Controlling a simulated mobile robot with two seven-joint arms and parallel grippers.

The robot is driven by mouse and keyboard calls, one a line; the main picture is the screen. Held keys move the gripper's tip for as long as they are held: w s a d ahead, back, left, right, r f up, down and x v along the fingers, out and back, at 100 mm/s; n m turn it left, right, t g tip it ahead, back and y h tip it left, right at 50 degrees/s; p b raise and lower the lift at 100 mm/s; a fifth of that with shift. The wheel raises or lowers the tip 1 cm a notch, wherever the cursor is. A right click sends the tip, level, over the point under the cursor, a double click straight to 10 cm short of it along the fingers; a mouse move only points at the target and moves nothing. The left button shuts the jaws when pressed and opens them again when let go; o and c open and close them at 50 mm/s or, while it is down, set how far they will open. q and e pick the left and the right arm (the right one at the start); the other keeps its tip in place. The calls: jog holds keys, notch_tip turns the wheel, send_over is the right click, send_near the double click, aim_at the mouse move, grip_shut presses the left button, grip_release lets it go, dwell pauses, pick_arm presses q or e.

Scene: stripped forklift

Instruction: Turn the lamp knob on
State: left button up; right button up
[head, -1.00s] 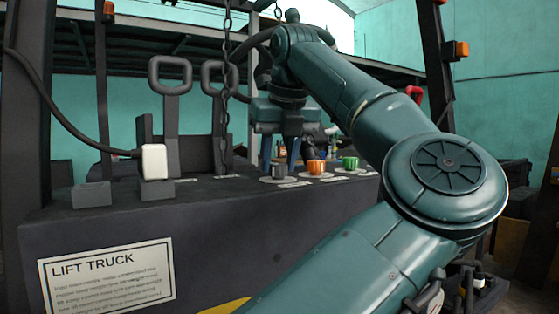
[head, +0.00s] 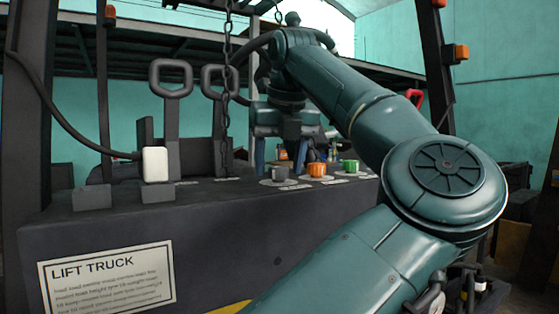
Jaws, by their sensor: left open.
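Three knobs stand in a row on the dark console top: a dark grey knob (head: 279,173), an orange knob (head: 317,170) and a green knob (head: 349,166). Each sits on a pale round plate with a small label that I cannot read, so I cannot tell which is the lamp knob. My left gripper (head: 284,160) points down at the dark grey knob, with one blue finger on each side of it in the picture. It is open and holds nothing. I cannot tell whether the fingers touch the knob or stand behind it. My right gripper is not in view.
Two dark loop-handled levers (head: 171,82) rise left of the knobs, with a hanging chain (head: 226,90) beside them. A white block with a cable (head: 155,164) is at the left. A LIFT TRUCK plate (head: 107,280) is on the console's front.

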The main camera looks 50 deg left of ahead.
pick_arm(q)
jog(key=shift+r, duration=0.15)
jog(key=p+v, duration=0.2)
jog(key=v, duration=1.1)
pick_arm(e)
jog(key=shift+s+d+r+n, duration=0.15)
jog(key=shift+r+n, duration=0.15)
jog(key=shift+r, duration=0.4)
pick_arm(q)
jog(key=shift+d, duration=0.15)
